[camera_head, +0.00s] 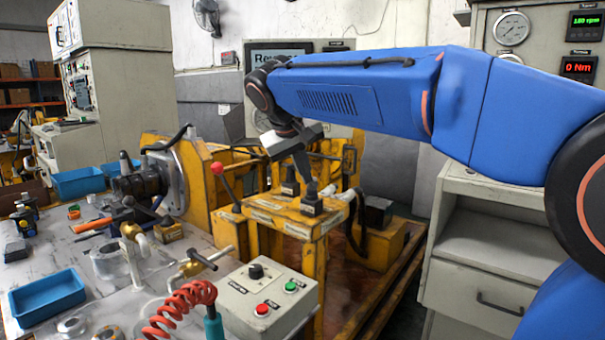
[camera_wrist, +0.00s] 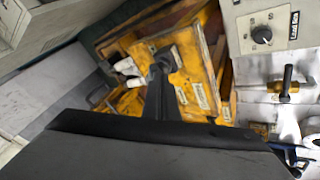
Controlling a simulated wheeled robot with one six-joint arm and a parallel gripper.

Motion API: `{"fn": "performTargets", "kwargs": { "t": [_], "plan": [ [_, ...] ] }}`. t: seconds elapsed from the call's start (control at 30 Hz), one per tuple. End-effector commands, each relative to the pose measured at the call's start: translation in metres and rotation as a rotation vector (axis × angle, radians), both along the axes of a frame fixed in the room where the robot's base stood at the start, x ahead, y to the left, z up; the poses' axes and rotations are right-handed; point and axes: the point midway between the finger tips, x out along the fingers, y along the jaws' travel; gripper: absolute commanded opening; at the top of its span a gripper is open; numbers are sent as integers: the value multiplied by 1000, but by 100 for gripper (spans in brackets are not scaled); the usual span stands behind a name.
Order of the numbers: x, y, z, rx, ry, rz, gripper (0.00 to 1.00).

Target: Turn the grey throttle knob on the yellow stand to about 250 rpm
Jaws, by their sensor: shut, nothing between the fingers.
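The yellow stand (camera_head: 268,213) stands in the middle of the head view, with two dark control bases on its top. My gripper (camera_head: 306,178) is shut and points down at the nearer base (camera_head: 312,205); the farther one (camera_head: 290,187) is just beside it. In the wrist view my gripper (camera_wrist: 161,78) reaches a dark grey rounded part on the yellow stand (camera_wrist: 195,70). The fingers cover much of this part, and I cannot tell whether they touch it. A green readout (camera_head: 585,20) at the top right appears to show 180 rpm.
A red-knobbed lever (camera_head: 217,168) rises left of the stand. A control box (camera_head: 266,300) with a black knob, red button and green button is in front; its black knob also shows in the wrist view (camera_wrist: 262,35). A grey cabinet (camera_head: 480,250) stands at right.

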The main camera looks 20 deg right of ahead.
Motion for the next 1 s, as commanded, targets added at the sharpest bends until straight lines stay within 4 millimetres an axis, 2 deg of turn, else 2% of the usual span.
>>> {"fn": "performTargets", "kwargs": {
  "t": [0.43,1.0],
  "plan": [
    [-7,-11,-1,1,1,262,0],
    [-10,-19,0,0,1,259,0]
  ]
}}
